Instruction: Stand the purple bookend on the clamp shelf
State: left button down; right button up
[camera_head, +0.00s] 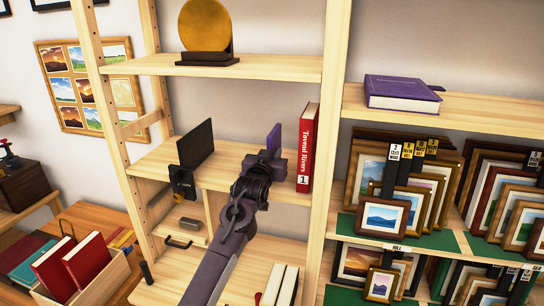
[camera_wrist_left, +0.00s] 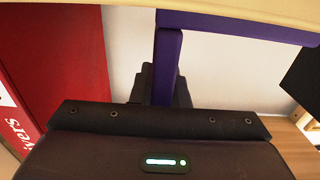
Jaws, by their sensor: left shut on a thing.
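The purple bookend (camera_head: 274,137) is in my left gripper (camera_head: 268,158), over the middle shelf of the left bookcase. In the left wrist view the bookend (camera_wrist_left: 166,65) shows as an upright purple piece between the gripper's dark fingers, with a purple bar crossing above it. The gripper hides its lower part, so I cannot tell whether it touches the shelf. The middle shelf (camera_head: 150,160) bears a red book (camera_head: 306,148) standing right of the bookend and a dark upright panel (camera_head: 196,145) at left. My right gripper is out of view.
A black device (camera_head: 182,182) sits at the shelf's front left edge. A gold disc (camera_head: 206,25) stands on the shelf above. A purple book (camera_head: 402,92) lies on the right bookcase, above framed prints (camera_head: 382,215). Clear shelf lies between panel and gripper.

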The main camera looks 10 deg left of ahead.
pick_arm(q)
jog(key=shift+r, duration=0.15)
jog(key=c, duration=1.3)
grip_release()
jog(key=shift+s, duration=0.1)
jog(key=shift+f, duration=0.3)
jog(key=shift+s+b, duration=0.35)
jog(key=shift+s, duration=0.05)
jog(key=s+b, duration=0.2)
jog(key=s, duration=0.3)
jog(key=shift+s+a+b, duration=0.15)
jog(key=shift+s+b, duration=0.15)
jog(key=shift+s, duration=0.05)
jog(key=shift+s+r, duration=0.2)
jog(key=shift+s, duration=0.5)
jog(key=shift+a, duration=0.1)
